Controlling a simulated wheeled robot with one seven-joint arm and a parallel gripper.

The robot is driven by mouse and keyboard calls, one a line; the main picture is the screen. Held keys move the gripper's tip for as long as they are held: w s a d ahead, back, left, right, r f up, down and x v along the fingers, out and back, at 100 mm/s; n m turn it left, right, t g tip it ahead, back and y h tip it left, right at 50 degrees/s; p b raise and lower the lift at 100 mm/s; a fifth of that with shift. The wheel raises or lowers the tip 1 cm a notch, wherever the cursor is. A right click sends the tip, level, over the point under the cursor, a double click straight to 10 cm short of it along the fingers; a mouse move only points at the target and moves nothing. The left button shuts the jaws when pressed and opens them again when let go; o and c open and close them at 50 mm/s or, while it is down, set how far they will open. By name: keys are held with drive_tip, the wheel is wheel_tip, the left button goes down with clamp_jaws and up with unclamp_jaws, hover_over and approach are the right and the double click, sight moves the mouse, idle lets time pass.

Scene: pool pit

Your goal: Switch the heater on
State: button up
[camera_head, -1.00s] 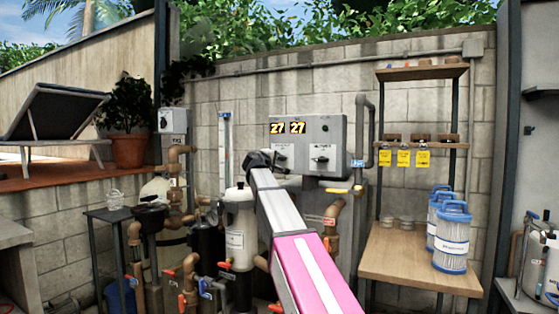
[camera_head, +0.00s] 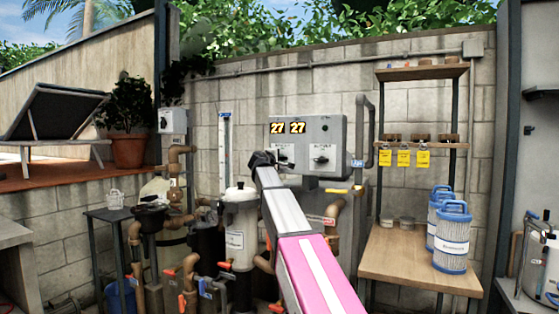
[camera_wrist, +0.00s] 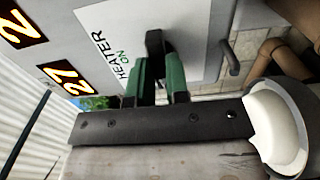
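The grey control box (camera_head: 335,130) hangs on the block wall. Its heater panel carries a white label (camera_wrist: 100,60) reading HEATER and ON, seen sideways in the wrist view. A black heater switch (camera_wrist: 154,43) sticks out from this label. My gripper (camera_wrist: 160,70) is right at the switch, its green fingers close together with only a narrow dark gap. Whether they grip the switch or only touch it is hidden. In the head view my gripper (camera_head: 262,158) is at the box's lower left, beside the heater label (camera_head: 284,153).
Two orange displays (camera_head: 288,127) on the box read 27. A second switch (camera_head: 320,160) sits to the right. Pipes and a white filter tank (camera_head: 240,225) stand below. A wooden shelf (camera_head: 420,255) with blue-white cartridges (camera_head: 452,238) is at the right.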

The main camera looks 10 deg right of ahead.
clamp_jaws()
drive_tip(key=m, duration=0.8)
drive_tip(key=shift+m, duration=0.4)
drive_tip(key=m, duration=0.9)
drive_tip(key=shift+m, duration=0.4)
drive_tip(key=o, duration=0.8)
unclamp_jaws()
